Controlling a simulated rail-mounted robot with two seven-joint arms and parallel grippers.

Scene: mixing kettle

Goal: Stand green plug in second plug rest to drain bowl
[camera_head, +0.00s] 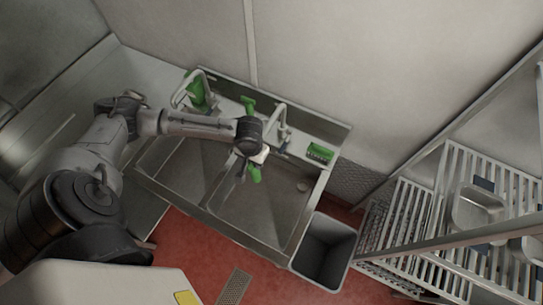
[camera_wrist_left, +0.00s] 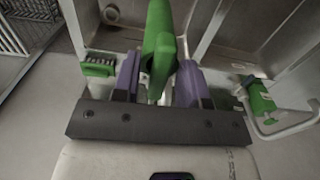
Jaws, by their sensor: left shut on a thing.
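My left gripper (camera_head: 250,168) reaches in from the left over the sink and is shut on the green plug (camera_head: 254,174). In the left wrist view the plug (camera_wrist_left: 160,48) stands between the two purple fingers of the gripper (camera_wrist_left: 158,80); its lower end is partly hidden. The plug is above the divider side of the right bowl (camera_head: 262,208); its exact height is unclear. The left bowl (camera_head: 170,160) is partly covered by my arm. I cannot make out the plug rests clearly. My right gripper is not in view.
A white tap (camera_head: 283,122) and a green brush (camera_head: 320,151) are on the back ledge. Other green things stand near the left tap (camera_head: 196,92) and at the ledge's middle (camera_head: 248,103). A grey bin (camera_head: 326,245) and wire shelves (camera_head: 465,215) are at right.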

